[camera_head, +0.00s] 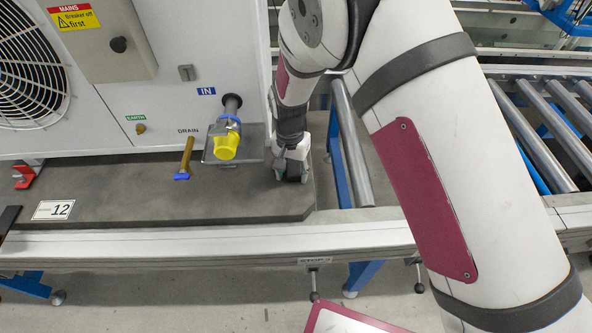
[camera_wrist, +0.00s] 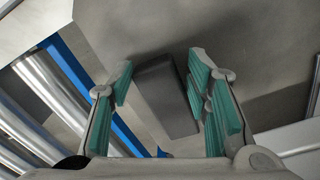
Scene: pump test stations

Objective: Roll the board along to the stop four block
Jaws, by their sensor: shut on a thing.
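The board (camera_head: 120,205) is a dark grey plate with a "12" label, carrying a white pump unit (camera_head: 190,60). It lies on the roller track, and its right end is cut at the corner. My gripper (camera_head: 292,172) reaches down at that end and is shut on a dark upright block (camera_wrist: 165,95) on the board. In the wrist view, the green-padded fingers (camera_wrist: 160,68) stand on either side of this block.
Bare rollers (camera_head: 353,140) lie just right of the board, with more rollers (camera_head: 545,130) farther right beyond my arm. Small black-knobbed pins (camera_head: 314,284) hang under the front rail (camera_head: 200,245). A yellow-capped inlet (camera_head: 226,140) and a brass drain pipe (camera_head: 186,157) stick out of the unit.

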